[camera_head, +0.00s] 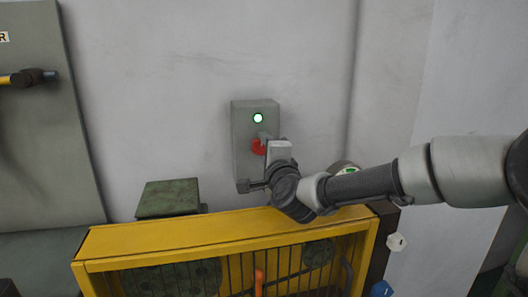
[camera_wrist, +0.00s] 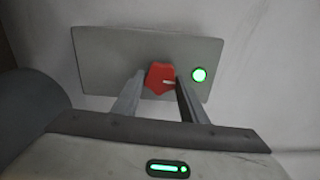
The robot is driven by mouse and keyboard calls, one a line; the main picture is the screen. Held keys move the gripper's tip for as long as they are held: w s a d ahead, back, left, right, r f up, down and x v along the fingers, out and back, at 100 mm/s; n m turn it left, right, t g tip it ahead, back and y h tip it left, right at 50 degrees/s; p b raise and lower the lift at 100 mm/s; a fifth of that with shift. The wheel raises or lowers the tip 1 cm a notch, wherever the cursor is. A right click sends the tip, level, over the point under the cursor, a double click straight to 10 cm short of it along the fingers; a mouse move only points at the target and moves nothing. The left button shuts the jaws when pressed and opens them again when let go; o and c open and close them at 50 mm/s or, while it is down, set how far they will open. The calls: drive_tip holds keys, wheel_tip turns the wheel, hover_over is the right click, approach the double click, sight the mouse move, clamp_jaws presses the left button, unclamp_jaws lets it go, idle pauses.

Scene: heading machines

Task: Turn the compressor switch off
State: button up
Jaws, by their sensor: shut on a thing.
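The compressor switch is a red knob (camera_head: 258,147) on a grey box (camera_head: 242,125) fixed to the wall. A green light (camera_head: 258,118) glows above the knob in the head view. In the wrist view the knob (camera_wrist: 158,80) sits between the two fingers of my gripper (camera_wrist: 160,88), with a small pale mark on it. The green light (camera_wrist: 199,75) is to its right there. My gripper (camera_head: 264,140) is shut on the knob, and its fingers hide part of the knob in the head view.
A yellow guard frame (camera_head: 200,236) with dark bars stands below the box, close under my wrist. The wall around the box is clear.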

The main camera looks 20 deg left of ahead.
drive_tip(key=shift+n, duration=0.5)
drive_tip(key=o, duration=1)
drive_tip(key=shift+o, duration=0.2)
drive_tip(key=shift+s, duration=0.1)
drive_tip(key=p+v, duration=0.5)
drive_tip(key=v, duration=1.1)
drive_tip(key=shift+s+r, duration=0.1)
drive_tip(key=shift+r, duration=0.05)
drive_tip(key=shift+s+d, duration=0.25)
drive_tip(key=shift+s, duration=0.25)
